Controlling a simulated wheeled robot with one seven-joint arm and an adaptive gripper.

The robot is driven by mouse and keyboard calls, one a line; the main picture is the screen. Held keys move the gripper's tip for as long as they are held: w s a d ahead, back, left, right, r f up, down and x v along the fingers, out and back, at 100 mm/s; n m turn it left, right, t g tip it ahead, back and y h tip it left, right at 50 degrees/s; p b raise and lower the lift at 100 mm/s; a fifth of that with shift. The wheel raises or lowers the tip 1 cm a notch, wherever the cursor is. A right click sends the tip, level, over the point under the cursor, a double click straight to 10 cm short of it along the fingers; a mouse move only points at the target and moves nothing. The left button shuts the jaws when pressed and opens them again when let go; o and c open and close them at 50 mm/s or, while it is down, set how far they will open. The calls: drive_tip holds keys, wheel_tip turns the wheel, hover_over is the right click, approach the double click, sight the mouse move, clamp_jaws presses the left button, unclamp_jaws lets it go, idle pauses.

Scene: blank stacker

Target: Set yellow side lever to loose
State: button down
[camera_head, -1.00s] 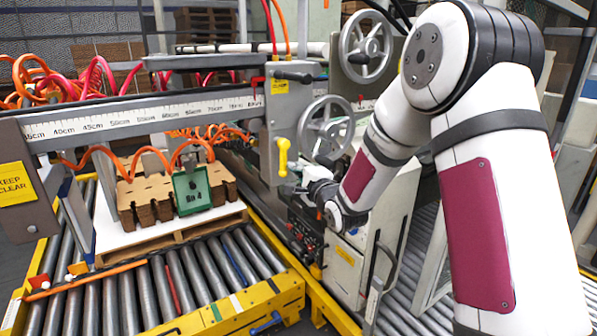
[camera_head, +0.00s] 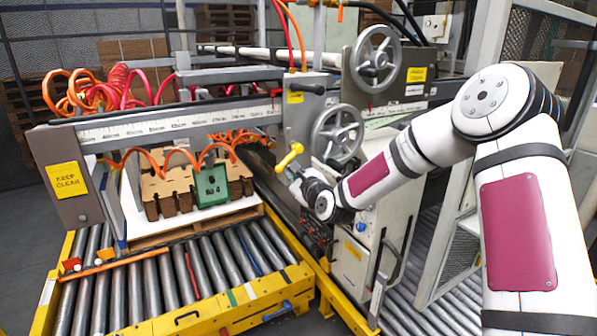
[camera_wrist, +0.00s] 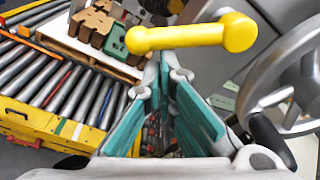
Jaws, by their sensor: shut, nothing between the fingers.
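The yellow side lever (camera_head: 289,156) is on the grey upright housing at the end of the ruler beam. It slants, with its lower end down to the left. In the wrist view the yellow lever (camera_wrist: 185,36) crosses above my fingertips. My gripper (camera_wrist: 164,68) is shut and empty, its teal-padded fingers pointing at the lever. In the head view my gripper (camera_head: 291,173) is just below the lever's lower part. The fingertips are at or very near the lever; I cannot tell whether they touch. No loose marking is readable.
Two handwheels, an upper one (camera_head: 375,56) and a lower one (camera_head: 337,133), are right of the lever. A black-knobbed handle (camera_head: 305,88) is above it. A pallet with brown blanks (camera_head: 168,190) and a green block (camera_head: 211,186) lies left on the rollers. Orange hoses hang nearby.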

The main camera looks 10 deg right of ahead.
sight(282, 168)
drive_tip(key=shift+s+a+r+m+g+y+p, duration=0.2)
drive_tip(key=shift+a+r+m+p, duration=0.4)
drive_tip(key=shift+m, duration=0.5)
drive_tip(key=shift+s+a+r+m+g+y+p, duration=0.1)
drive_tip(key=shift+s+a+r+m+y+p, duration=0.1)
drive_tip(key=shift+a+r+m+p, duration=0.65)
drive_tip(key=shift+w+d+f+m, duration=0.1)
drive_tip(key=shift+d+f+m, duration=0.15)
drive_tip(key=shift+d+f, duration=0.1)
